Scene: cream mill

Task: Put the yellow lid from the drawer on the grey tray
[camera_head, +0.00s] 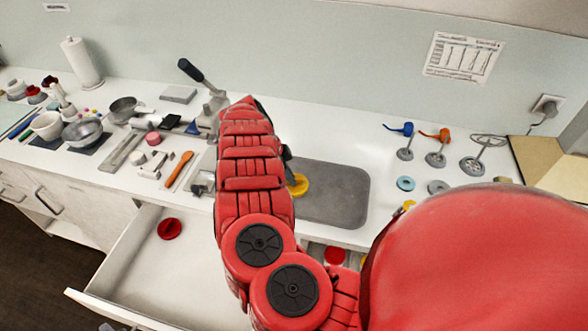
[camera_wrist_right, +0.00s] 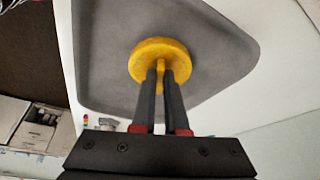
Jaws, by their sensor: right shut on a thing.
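The yellow lid (camera_head: 299,186) shows beside my red right arm in the head view, partly hidden by the arm. It is over the left part of the grey tray (camera_head: 340,192). In the right wrist view my right gripper (camera_wrist_right: 161,76) is shut on the raised middle of the yellow lid (camera_wrist_right: 160,50), with the grey tray (camera_wrist_right: 105,50) behind it. I cannot tell whether the lid touches the tray. The drawer (camera_head: 130,260) below the worktop is open. My left gripper is not in view.
A red lid (camera_head: 169,229) lies in the drawer. Another red round thing (camera_head: 335,255) shows below the counter edge. A lever press (camera_head: 205,85), bowls and tools stand left of my arm. Blue and orange tools (camera_head: 436,145) stand right of the tray. The tray's right part is bare.

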